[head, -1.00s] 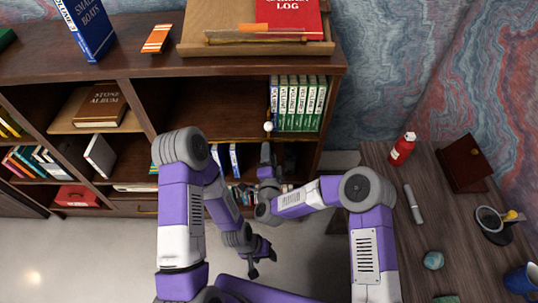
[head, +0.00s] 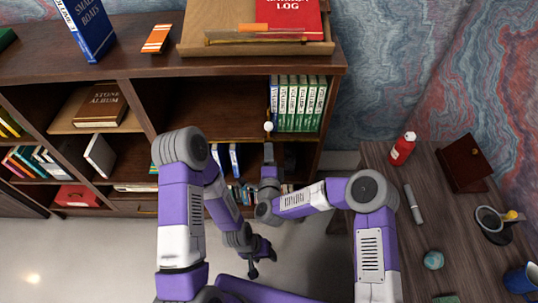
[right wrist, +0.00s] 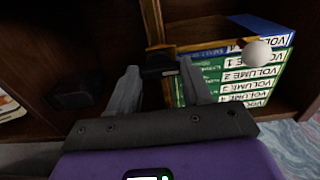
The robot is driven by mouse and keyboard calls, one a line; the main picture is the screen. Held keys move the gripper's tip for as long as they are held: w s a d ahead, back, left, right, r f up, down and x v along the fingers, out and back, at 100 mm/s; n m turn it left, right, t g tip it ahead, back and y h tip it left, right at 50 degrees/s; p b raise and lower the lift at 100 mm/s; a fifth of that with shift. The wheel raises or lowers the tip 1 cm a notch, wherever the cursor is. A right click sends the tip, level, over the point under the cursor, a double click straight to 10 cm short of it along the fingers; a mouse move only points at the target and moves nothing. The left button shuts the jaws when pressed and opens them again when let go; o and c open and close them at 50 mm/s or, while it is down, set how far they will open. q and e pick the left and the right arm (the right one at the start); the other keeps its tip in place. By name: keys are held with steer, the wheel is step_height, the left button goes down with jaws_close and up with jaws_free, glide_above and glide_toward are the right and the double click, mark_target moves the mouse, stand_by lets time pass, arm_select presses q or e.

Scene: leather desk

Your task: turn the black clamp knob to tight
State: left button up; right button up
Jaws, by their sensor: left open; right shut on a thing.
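The black clamp knob (right wrist: 160,66) shows as a dark piece between the fingertips of my right gripper (right wrist: 158,72) in the right wrist view. The gripper is shut on it, with one finger on each side. In the head view my right gripper (head: 269,150) is at the front of the bookcase, just below a small white ball (head: 268,127); the knob is too small to make out there. The white ball also shows in the right wrist view (right wrist: 258,53), right of the knob. My left gripper (head: 262,256) is open and empty, low over the floor.
A row of green and blue volumes (head: 298,104) stands in the shelf close behind my right gripper. A brass-coloured bar (right wrist: 153,22) rises by the knob. The bookcase (head: 250,64) fills the back. A desk (head: 392,214) stands right, with a red bottle (head: 402,149).

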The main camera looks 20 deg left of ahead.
steer(key=shift+f, duration=0.1)
steer(key=o, duration=1.1)
steer(key=shift+c, duration=0.2)
steer(key=p+v, duration=0.2)
steer(key=v, duration=0.5)
steer(key=shift+s, duration=0.35)
steer(key=shift+d, duration=0.1)
